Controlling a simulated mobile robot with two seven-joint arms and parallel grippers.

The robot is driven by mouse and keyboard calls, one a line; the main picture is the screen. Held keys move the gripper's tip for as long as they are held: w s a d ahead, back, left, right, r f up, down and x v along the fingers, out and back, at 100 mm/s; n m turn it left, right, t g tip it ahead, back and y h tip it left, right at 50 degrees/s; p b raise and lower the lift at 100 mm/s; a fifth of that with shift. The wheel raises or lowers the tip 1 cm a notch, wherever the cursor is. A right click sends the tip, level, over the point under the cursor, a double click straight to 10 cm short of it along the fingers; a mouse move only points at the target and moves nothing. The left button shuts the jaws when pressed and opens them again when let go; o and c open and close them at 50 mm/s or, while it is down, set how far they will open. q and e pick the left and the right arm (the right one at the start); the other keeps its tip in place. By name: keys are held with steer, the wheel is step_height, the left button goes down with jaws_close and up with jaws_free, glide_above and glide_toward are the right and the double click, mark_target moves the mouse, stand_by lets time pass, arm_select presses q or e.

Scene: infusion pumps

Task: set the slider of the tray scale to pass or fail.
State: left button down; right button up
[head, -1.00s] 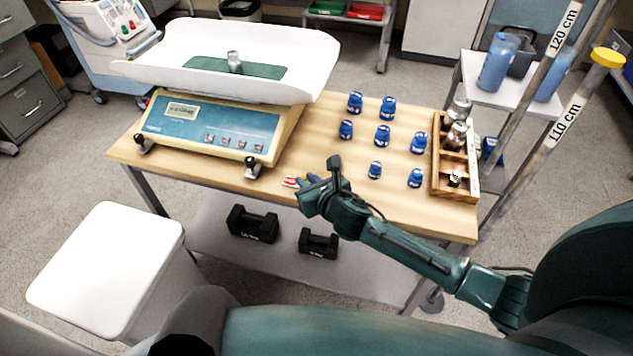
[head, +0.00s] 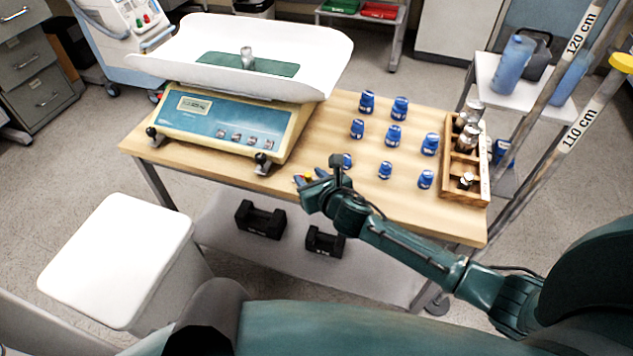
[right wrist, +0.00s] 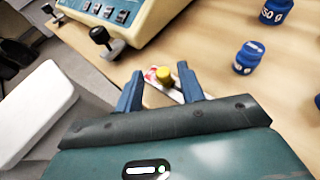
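The tray scale (head: 222,128) is cream and blue with a white tray (head: 165,62) on top, at the back left of the wooden table. In the head view my right gripper (head: 309,178) partly hides the slider. Whether the fingers touch it, I cannot tell. My left gripper is not in view.
Several blue weights (head: 392,135) stand right of the scale, one close behind my gripper. A wooden rack (head: 447,180) holds metal weights at the right. A metal weight (head: 247,58) stands on the tray. A white-topped bin (head: 115,258) stands at front left.

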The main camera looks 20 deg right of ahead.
arm_select(q)
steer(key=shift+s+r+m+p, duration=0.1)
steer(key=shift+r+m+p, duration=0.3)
steer(key=shift+p, duration=0.45)
arm_select(e)
steer(key=v, duration=1.3)
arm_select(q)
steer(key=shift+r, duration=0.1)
arm_select(e)
steer(key=shift+w+r, duration=0.1)
